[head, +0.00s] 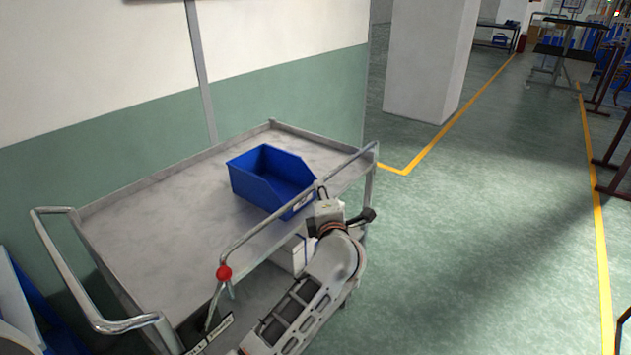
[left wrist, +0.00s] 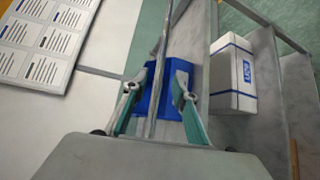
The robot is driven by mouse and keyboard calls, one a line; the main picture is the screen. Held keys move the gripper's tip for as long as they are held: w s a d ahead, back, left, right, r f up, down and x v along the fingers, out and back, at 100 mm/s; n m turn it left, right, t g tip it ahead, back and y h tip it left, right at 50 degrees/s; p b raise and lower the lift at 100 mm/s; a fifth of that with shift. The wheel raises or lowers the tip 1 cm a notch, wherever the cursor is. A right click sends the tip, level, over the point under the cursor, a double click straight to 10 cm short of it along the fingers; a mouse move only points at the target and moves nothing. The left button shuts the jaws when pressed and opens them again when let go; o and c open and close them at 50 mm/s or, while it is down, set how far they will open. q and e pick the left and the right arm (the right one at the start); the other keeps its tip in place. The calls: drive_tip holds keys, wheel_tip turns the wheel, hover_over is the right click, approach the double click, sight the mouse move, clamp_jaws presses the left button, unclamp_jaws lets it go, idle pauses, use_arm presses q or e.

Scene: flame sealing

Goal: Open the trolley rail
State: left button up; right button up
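The grey trolley (head: 150,230) stands against the wall. Its metal rail (head: 268,230) runs raised along the tray's near long side, with a red knob (head: 223,272) at its lower-left end. My left gripper (head: 320,192) is at the rail's middle, beside the blue bin. In the left wrist view, my left gripper (left wrist: 160,88) is open, with the rail (left wrist: 157,62) passing between its two fingers and visible gaps beside it. Whether a finger touches the rail cannot be told. My right gripper is not in view.
A blue bin (head: 258,178) sits on the trolley top, close behind the rail. A white box (left wrist: 232,75) is on a lower shelf. A bent push handle (head: 85,302) is at the trolley's left end. A pillar (head: 425,60) stands behind.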

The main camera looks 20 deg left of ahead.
use_arm(q)
drive_tip(key=b+x, duration=0.4)
drive_tip(key=x, duration=0.1)
drive_tip(key=shift+w+a+f, duration=0.15)
drive_tip(key=shift+w+a, duration=0.1)
drive_tip(key=shift+w, duration=0.3)
drive_tip(key=shift+a, duration=0.1)
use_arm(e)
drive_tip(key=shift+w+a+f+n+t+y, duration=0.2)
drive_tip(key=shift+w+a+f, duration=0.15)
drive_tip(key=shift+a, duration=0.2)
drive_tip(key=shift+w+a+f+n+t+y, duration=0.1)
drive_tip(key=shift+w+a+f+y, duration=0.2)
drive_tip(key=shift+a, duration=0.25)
use_arm(q)
clamp_jaws()
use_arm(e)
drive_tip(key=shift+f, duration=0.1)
